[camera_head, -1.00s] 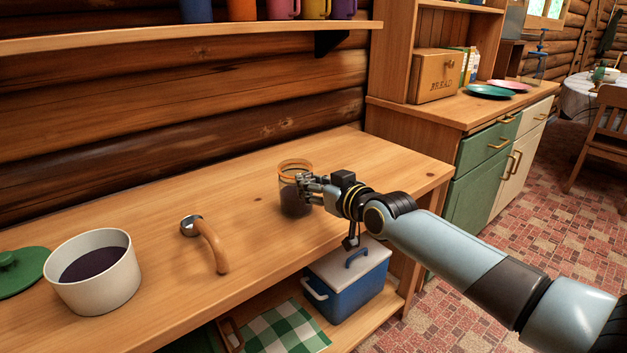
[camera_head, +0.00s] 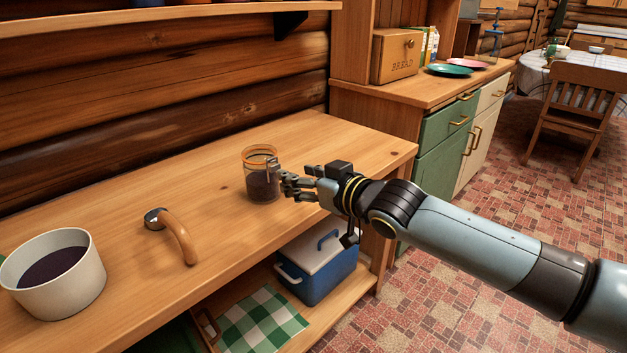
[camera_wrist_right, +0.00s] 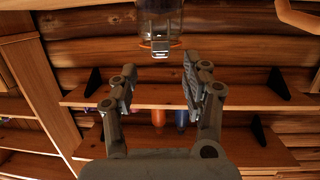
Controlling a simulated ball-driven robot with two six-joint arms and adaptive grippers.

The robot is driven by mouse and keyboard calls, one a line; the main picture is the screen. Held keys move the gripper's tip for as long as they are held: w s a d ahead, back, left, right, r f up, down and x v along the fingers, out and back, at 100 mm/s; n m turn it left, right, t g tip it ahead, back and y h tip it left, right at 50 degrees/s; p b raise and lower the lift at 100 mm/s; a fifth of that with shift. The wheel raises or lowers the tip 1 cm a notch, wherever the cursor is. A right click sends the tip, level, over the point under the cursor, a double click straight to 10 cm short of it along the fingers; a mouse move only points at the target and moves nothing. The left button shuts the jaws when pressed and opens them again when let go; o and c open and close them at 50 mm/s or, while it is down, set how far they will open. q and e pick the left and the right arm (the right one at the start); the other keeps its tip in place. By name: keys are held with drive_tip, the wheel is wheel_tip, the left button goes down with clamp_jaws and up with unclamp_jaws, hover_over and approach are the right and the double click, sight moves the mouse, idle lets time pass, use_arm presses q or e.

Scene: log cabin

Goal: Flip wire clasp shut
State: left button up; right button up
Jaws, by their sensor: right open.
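A glass jar (camera_head: 262,184) with dark contents and an orange ring near its top stands upright on the wooden counter. A metal wire clasp (camera_head: 272,164) is on its right side, facing my right gripper (camera_head: 285,184). The right gripper is open and empty, its fingertips just right of the jar. In the right wrist view the jar (camera_wrist_right: 160,20) appears upside down at the top, with the clasp (camera_wrist_right: 160,47) at the orange ring. The open fingers of the right gripper (camera_wrist_right: 158,76) point toward it, apart from it. I cannot tell whether the clasp is latched. My left gripper is out of view.
On the counter (camera_head: 330,140), a ladle-like tool (camera_head: 178,238) with a curved wooden handle lies left of the jar, and a white pot (camera_head: 85,285) stands further left. A blue cooler (camera_head: 318,272) sits on the lower shelf. Bare counter lies behind the jar.

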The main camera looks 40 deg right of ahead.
drive_tip(key=shift+v, duration=2.05)
drive_tip(key=s+f+m+g+h, duration=0.15)
drive_tip(key=s+f, duration=0.35)
drive_tip(key=f, duration=0.5)
drive_tip(key=s+d+f+g, duration=0.1)
drive_tip(key=s+f+g, duration=0.3)
drive_tip(key=f, duration=0.6)
drive_tip(key=s+f+m+g, duration=0.1)
drive_tip(key=s+f+g, duration=0.1)
drive_tip(key=s+f, duration=0.6)
drive_tip(key=s+a+f+n+g, duration=0.1)
drive_tip(key=s+a+f+g, duration=0.1)
drive_tip(key=s+f, duration=0.4)
drive_tip(key=s+a+f+g, duration=0.2)
drive_tip(key=s+f, duration=0.4)
drive_tip(key=s, duration=0.6)
drive_tip(key=s+a+f+n+g, duration=0.1)
drive_tip(key=s+a+f+g, duration=0.1)
drive_tip(key=s+f, duration=0.4)
drive_tip(key=s+g, duration=0.1)
drive_tip(key=s, duration=0.3)
drive_tip(key=shift+a+f+n+y, duration=0.15)
drive_tip(key=shift+f+n+y, duration=0.2)
drive_tip(key=shift+f, duration=0.05)
